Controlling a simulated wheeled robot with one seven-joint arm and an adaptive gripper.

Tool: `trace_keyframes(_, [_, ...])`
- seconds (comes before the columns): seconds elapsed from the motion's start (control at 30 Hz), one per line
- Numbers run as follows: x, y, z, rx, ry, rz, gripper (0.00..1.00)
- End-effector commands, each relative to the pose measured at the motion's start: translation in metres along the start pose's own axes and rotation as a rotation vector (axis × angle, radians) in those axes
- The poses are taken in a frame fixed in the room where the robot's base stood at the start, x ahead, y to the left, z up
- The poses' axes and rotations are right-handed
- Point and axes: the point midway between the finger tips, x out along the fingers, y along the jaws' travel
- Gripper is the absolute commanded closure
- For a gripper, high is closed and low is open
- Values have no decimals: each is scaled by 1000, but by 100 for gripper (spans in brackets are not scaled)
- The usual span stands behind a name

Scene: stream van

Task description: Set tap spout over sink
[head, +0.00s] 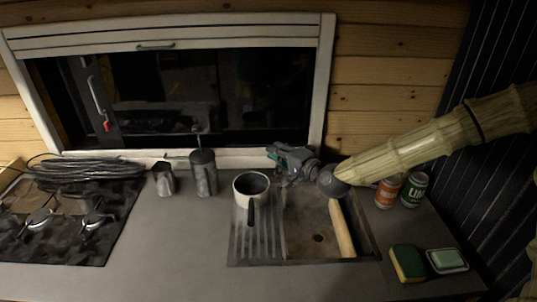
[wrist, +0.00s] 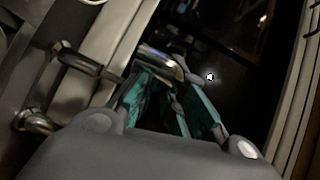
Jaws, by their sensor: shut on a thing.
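My gripper (head: 284,158) has teal fingers and is at the back edge of the sink (head: 300,222), near its left corner. In the wrist view my gripper (wrist: 166,84) is shut on the shiny metal tap spout (wrist: 160,62), which lies between the fingers. Another metal part of the tap (wrist: 75,58) shows to the left of the spout. In the head view the gripper and arm hide most of the tap, so I cannot tell exactly where the spout's outlet points.
A light wooden bar (head: 342,228) lies along the sink's right side. A white saucepan (head: 251,188) stands on the drainer. Cans (head: 413,190), a sponge (head: 407,263) and a soap dish (head: 447,261) are at right. The window (head: 180,95) is close behind the gripper.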

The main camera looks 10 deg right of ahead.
Motion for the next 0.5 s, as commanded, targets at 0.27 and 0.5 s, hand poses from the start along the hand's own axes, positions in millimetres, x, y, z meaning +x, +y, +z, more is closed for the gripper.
trace_keyframes(0.27, [-7, 8, -3, 4, -14, 10, 100])
trace_keyframes(0.5, [-7, 8, -3, 4, -15, 10, 100])
